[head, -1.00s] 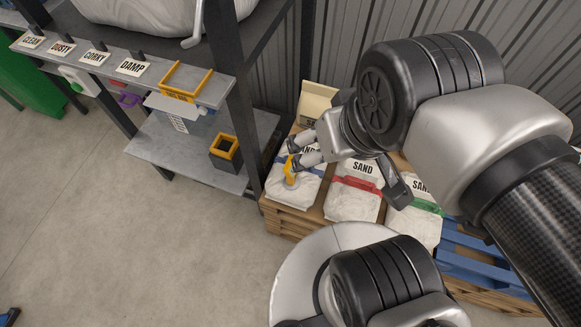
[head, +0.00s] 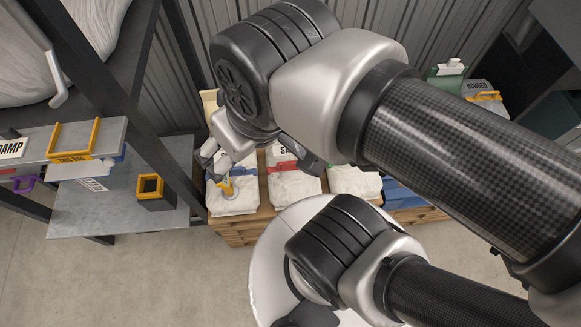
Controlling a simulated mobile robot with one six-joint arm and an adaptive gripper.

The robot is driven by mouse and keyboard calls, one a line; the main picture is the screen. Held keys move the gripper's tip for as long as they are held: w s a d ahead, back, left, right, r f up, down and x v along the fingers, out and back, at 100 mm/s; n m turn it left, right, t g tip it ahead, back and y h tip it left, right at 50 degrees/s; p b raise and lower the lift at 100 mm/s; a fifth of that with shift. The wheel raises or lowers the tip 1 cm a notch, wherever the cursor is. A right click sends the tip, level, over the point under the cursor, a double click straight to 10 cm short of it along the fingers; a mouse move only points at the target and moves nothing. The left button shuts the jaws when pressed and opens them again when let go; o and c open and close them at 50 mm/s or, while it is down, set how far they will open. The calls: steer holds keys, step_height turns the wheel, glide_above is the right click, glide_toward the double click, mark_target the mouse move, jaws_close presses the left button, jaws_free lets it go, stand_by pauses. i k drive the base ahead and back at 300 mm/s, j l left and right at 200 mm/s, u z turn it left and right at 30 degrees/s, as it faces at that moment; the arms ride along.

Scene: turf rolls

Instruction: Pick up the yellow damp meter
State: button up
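The yellow damp meter (head: 227,187) is a small upright yellow piece with a pale lower end, at the leftmost white sand bag (head: 240,203). My gripper (head: 213,163) is over the left part of this bag, its fingers pointing down and left, at the meter's upper end. The fingers partly cover the meter's top. I cannot tell whether they touch it or close on it, or whether the meter is clear of the bag.
More sand bags (head: 293,184) lie to the right on a wooden pallet (head: 232,232). A grey shelf (head: 110,212) with a dark, yellow-rimmed box (head: 150,188) stands left. A yellow-edged holder (head: 73,154) sits on the upper ledge. A black shelf post (head: 172,110) is close to my gripper.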

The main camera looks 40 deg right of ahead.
mark_target(230, 191)
steer(key=i+j+z, duration=0.25)
steer(key=j, duration=0.15)
steer(key=j+z, duration=0.2)
steer(key=j, duration=0.2)
steer(key=j+z, duration=0.25)
steer(key=j, duration=0.2)
steer(key=i, duration=0.05)
